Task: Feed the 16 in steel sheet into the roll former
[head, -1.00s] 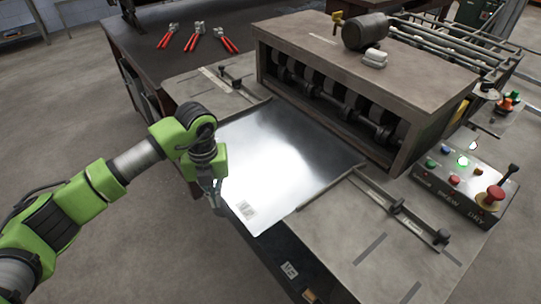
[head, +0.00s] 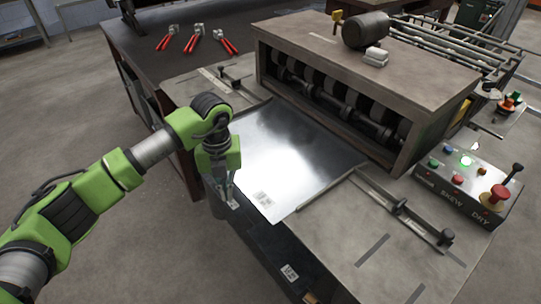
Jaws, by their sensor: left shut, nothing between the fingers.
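The steel sheet (head: 290,155) lies flat and shiny on the infeed table between two edge guides, with a printed label near its front corner. Its far edge is at the opening of the roll former (head: 345,95), where dark rollers show; whether the rollers touch it I cannot tell. My left gripper (head: 230,203) points down at the sheet's near left edge, shut with nothing in it; whether it touches the edge I cannot tell. My right gripper is not in view.
The right guide (head: 400,212) and left guide (head: 222,80) flank the sheet. A control box (head: 465,180) with buttons and a red knob stands at right. Red-handled tools (head: 195,40) lie on the dark bench behind. Bare table is free at front right.

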